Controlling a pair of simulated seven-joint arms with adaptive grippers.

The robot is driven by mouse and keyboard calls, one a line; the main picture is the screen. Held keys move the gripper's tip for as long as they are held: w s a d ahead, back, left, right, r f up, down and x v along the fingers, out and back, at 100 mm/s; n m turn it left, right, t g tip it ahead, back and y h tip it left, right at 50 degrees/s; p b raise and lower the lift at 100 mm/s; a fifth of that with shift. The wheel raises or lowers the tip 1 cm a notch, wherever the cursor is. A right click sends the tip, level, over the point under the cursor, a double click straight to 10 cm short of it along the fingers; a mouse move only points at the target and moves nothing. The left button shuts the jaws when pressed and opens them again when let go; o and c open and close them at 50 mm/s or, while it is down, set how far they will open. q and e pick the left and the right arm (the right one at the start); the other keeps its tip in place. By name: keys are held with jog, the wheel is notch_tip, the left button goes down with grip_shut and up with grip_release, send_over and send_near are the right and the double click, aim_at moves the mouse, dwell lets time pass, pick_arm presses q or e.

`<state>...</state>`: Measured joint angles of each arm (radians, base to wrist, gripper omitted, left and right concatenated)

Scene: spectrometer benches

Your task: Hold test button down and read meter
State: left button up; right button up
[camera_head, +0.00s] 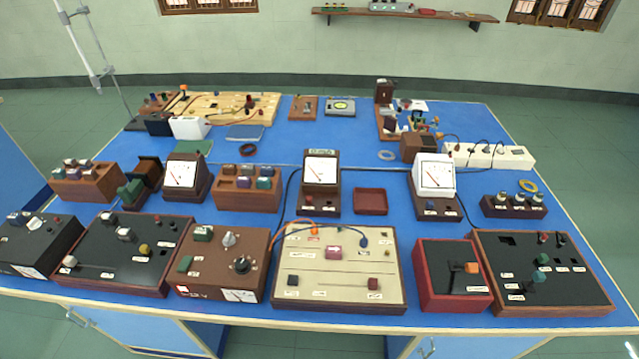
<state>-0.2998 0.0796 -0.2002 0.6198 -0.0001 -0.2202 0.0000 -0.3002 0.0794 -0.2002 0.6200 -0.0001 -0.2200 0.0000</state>
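Neither of my grippers is in view. Three upright dial meters with white faces stand across the middle of the bench: a left meter (181,175), a centre meter (320,170) and a right meter (434,175). Their scale figures are too small to read. A cream panel (310,278) in front of the centre meter carries a pink block (333,252) and several terminals with wires. A red-sided box (452,300) to its right has an orange-ended part (471,267) on its dark top. I cannot tell which part is the test button.
A brown control box (222,265) with knobs and black-topped boxes (125,255) (540,270) fill the front edge. An empty red tray (370,201) lies mid-bench. A white power strip (489,155) is at right.

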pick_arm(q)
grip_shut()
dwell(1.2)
